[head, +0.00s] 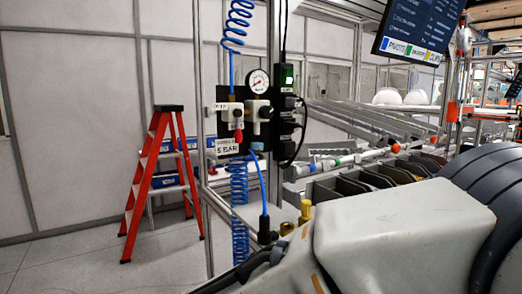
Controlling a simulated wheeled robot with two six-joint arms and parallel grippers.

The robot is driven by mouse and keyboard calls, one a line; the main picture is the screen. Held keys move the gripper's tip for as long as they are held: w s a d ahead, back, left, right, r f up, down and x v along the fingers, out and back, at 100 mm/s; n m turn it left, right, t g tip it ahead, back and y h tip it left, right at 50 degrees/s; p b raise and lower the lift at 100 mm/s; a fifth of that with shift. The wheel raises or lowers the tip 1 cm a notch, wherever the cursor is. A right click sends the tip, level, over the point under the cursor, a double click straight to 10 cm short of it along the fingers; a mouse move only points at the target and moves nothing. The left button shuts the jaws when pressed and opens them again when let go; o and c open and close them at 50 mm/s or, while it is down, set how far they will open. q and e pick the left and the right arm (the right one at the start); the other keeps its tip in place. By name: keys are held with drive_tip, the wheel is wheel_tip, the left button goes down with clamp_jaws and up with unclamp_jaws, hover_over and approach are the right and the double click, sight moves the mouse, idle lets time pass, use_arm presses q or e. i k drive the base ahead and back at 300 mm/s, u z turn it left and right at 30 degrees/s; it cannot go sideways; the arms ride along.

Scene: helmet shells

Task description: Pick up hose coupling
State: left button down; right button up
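A blue hose (262,185) hangs down from the air panel and ends in a black fitting (266,233), which looks like the hose coupling. A yellow, brass-like fitting (305,211) stands upright just right of it. A large grey link, which looks like mine, fills the lower right and hides what lies behind it. Dark parts (262,262) at its left end, just below the black fitting, may belong to my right gripper. Its fingers cannot be made out, nor whether they touch the fitting. My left gripper is not in view.
The air panel (222,97) with a round gauge (258,80) is mounted on a metal frame. A red stepladder (160,165) stands at the left on open floor. Dark bins (345,187) and sloped rails (365,118) lie behind the grey link. A screen (412,30) hangs above.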

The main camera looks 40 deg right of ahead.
sight(264, 218)
drive_tip(key=z, duration=1.2)
